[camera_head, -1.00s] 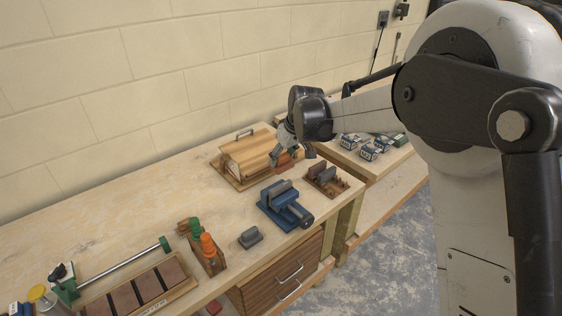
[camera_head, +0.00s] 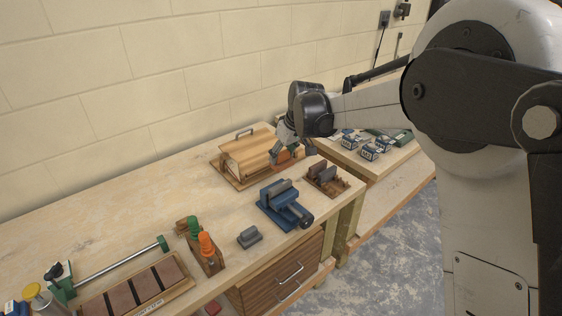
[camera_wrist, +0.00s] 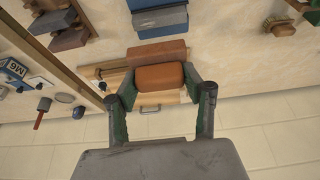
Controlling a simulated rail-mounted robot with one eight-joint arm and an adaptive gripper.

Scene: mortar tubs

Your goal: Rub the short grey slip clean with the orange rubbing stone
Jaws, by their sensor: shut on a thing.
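My gripper (camera_head: 292,153) is over the back of the bench, at the right end of a wooden box with a handle. In the wrist view my gripper (camera_wrist: 160,82) is shut on the orange rubbing stone (camera_wrist: 160,77), which sits between its two fingers. A brown block (camera_wrist: 156,52) shows right beside the stone; I cannot tell whether they touch. Grey slips (camera_head: 326,174) stand in a wooden rack right of the blue vise, and one grey slip shows in the wrist view (camera_wrist: 69,40). I cannot tell which one is the short one.
The blue vise (camera_head: 282,205) stands in front of my gripper. The wooden box (camera_head: 246,156) is beside it. A small grey block (camera_head: 249,237) and a rack with orange and green handles (camera_head: 204,250) lie further left. Blue boxes (camera_head: 368,152) stand on the right bench. The back left bench is clear.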

